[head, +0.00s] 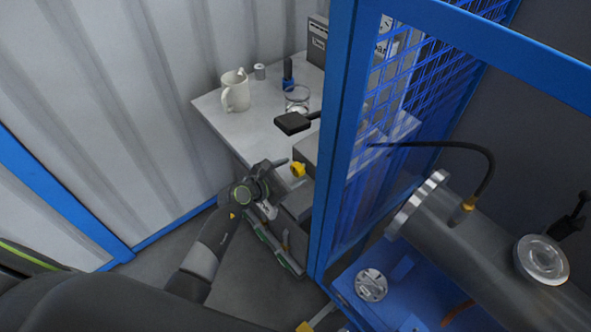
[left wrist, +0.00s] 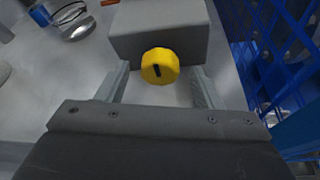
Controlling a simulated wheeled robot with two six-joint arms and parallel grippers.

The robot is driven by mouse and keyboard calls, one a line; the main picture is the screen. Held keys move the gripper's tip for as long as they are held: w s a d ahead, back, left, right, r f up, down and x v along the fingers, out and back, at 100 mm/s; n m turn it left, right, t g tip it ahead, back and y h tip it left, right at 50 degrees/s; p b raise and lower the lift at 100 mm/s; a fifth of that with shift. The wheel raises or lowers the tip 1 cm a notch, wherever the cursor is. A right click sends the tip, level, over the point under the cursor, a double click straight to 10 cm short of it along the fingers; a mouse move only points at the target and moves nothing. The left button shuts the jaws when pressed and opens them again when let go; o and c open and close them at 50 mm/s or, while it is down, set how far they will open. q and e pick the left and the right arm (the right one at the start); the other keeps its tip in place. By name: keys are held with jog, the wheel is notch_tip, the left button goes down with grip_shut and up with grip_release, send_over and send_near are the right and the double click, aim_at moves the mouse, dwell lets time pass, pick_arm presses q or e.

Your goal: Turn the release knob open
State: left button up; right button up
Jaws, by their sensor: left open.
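The release knob (left wrist: 160,66) is yellow and round with a dark slot mark, on the front of a grey box (left wrist: 160,25). I cannot tell how far the fingertips reach past the knob's face. My right gripper is not in view.
A white table (head: 220,112) carries a mug (head: 236,90), a glass jar (head: 297,97) and a black block (head: 292,123). A blue frame post (head: 338,150) with mesh stands close right of the box. A grey flanged shell (head: 470,235) lies beyond it at right.

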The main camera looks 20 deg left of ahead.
pick_arm(q)
jog(key=shift+x, duration=1.25)
jog(key=c, duration=1)
jog(key=shift+o, duration=0.2)
jog(key=shift+a+n+g+h+p, duration=0.1)
jog(key=shift+n+g+h+p, duration=0.4)
jog(key=shift+n, duration=0.5)
jog(key=shift+n+g+h, duration=0.4)
jog(key=shift+n+h, duration=0.5)
jog(key=shift+n, duration=0.4)
jog(key=shift+w, duration=0.1)
